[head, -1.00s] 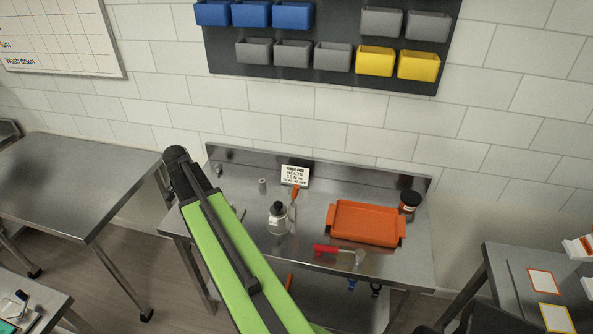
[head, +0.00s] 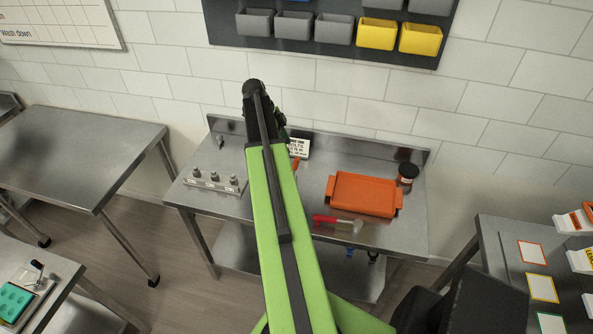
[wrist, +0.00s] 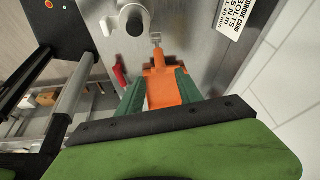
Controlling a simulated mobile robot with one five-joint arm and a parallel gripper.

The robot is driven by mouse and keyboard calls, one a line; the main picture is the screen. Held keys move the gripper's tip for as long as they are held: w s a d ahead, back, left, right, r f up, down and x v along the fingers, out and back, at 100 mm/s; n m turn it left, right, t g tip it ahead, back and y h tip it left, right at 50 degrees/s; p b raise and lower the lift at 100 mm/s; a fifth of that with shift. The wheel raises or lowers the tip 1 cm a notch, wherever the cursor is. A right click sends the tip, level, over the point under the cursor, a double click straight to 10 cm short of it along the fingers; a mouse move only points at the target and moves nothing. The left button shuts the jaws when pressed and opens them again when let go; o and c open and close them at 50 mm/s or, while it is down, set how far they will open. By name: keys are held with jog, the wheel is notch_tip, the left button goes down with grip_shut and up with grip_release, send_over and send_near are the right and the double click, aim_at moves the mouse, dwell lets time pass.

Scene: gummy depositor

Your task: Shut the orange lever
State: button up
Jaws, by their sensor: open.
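The orange lever (wrist: 168,88) shows in the wrist view, lined up between the two green fingers of my gripper (wrist: 160,92). A small metal piece joins its far end. My gripper is open; I cannot tell whether a finger touches the lever. In the head view a small part of the orange lever (head: 298,163) shows beside the white card, just below my gripper (head: 284,134). My green arm hides the lever's base and the space in front of it. A pale round fitting (wrist: 130,20) stands near the lever in the wrist view.
On the steel bench (head: 235,222) are an orange tray (head: 364,207), a dark jar (head: 407,173), a red-handled tool (head: 335,220) and a metal plate with several knobs (head: 213,181). A white card (head: 299,148) stands behind the lever. Bins hang on the wall above.

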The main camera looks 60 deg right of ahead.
aim_at(295, 159)
jog(key=b+x, duration=0.8)
jog(key=x, duration=0.2)
jog(key=shift+w+a+f, duration=0.1)
jog(key=shift+f, duration=0.1)
jog(key=shift+s+f+b, duration=0.25)
jog(key=shift+f+b, duration=0.1)
jog(key=shift+r, duration=0.1)
jog(key=shift+c, duration=0.4)
grip_shut()
